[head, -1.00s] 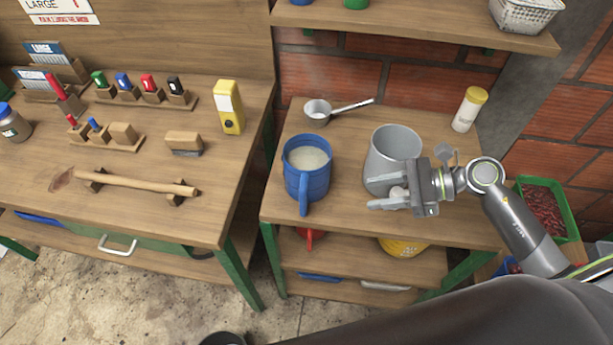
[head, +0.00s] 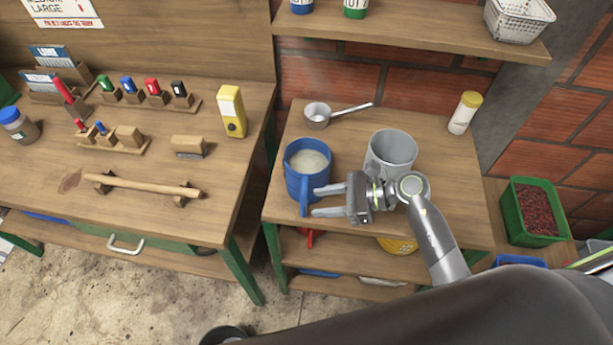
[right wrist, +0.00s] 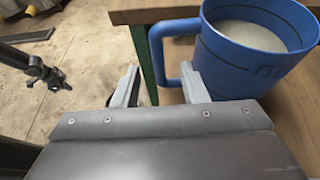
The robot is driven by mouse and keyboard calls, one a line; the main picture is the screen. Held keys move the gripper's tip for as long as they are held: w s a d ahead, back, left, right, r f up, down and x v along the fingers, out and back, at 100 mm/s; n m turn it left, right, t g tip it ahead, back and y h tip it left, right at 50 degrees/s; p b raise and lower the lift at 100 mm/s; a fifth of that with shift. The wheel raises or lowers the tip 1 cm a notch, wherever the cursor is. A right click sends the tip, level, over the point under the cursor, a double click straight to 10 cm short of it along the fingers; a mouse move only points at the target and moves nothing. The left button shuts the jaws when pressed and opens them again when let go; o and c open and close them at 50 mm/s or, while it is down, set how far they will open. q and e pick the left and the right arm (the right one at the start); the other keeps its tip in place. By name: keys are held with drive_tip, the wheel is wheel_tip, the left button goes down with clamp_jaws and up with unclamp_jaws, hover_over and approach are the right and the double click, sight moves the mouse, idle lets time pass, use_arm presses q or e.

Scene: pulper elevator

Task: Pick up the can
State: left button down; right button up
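A blue can (head: 318,176) with a handle stands upright on the small wooden table, with pale contents inside. It also shows in the right wrist view (right wrist: 240,62), its handle pointing toward the gripper. A grey metal vessel (head: 392,150) stands to its right, partly hidden by my right arm. My right gripper (head: 316,202) is open and empty, its fingertips close to the blue can's handle. In the right wrist view the handle is just ahead of the open fingers (right wrist: 160,68), nearer the right one. Contact cannot be told. My left gripper is not in view.
A metal scoop (head: 318,114) lies behind the blue can. A yellow-capped shaker (head: 465,112) stands at the back right. A workbench (head: 130,215) with tools is on the left, across a gap. A shelf (head: 420,38) hangs above. A green crate (head: 513,215) is at right.

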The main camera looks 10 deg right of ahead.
sight(303, 202)
drive_tip(key=shift+w+a+p, duration=0.15)
drive_tip(key=shift+a+p, duration=0.25)
drive_tip(key=shift+a, duration=0.05)
drive_tip(key=p+x, duration=0.2)
drive_tip(key=x, duration=0.2)
drive_tip(key=shift+a, duration=0.1)
drive_tip(key=shift+a+f, duration=0.1)
drive_tip(key=shift+f, duration=0.1)
clamp_jaws()
drive_tip(key=shift+w, duration=0.1)
idle(0.7)
drive_tip(key=shift+w+r, duration=0.1)
drive_tip(key=shift+r, duration=0.1)
